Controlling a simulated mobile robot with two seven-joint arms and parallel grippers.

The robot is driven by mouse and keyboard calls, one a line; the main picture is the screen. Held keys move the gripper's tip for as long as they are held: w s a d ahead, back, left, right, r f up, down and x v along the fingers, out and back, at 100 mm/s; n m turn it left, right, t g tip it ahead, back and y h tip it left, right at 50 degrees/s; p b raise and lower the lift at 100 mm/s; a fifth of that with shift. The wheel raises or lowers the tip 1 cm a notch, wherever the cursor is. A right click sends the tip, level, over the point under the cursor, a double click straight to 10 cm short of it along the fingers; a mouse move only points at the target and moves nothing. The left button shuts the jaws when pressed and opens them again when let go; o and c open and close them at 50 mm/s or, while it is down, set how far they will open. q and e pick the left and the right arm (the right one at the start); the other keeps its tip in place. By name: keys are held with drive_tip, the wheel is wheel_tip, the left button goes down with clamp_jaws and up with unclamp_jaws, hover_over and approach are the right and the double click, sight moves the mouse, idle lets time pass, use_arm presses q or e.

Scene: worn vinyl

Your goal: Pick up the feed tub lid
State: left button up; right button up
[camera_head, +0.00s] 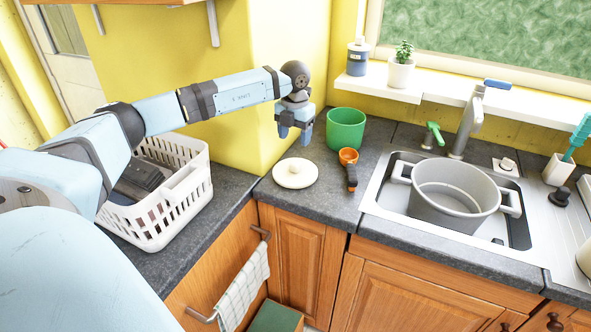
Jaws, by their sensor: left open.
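A round cream lid (295,173) with a small knob lies flat on the dark counter near the inner corner; it looks like the feed tub lid. My left gripper (294,139) hangs above and just behind the lid, fingers pointing down, open and empty. A gap shows between the fingertips and the lid. A green tub (345,129) stands on the counter to the right of the gripper. My right gripper is not in view.
An orange-and-black scoop (349,168) lies right of the lid. A white basket (160,208) stands on the left counter. A grey pot (452,197) sits in the sink (382,200). The yellow wall corner (262,140) is close behind the gripper.

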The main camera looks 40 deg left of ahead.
use_arm(q)
hover_over(295, 163)
drive_tip(key=s+d, duration=0.1)
wheel_tip(295, 163, down, 5)
drive_tip(key=shift+s, duration=0.15)
drive_tip(key=f, duration=0.4)
drive_tip(key=w+a+f+p, duration=0.1)
drive_tip(key=f, duration=0.1)
drive_tip(key=shift+f, duration=0.15)
drive_tip(key=c, duration=1)
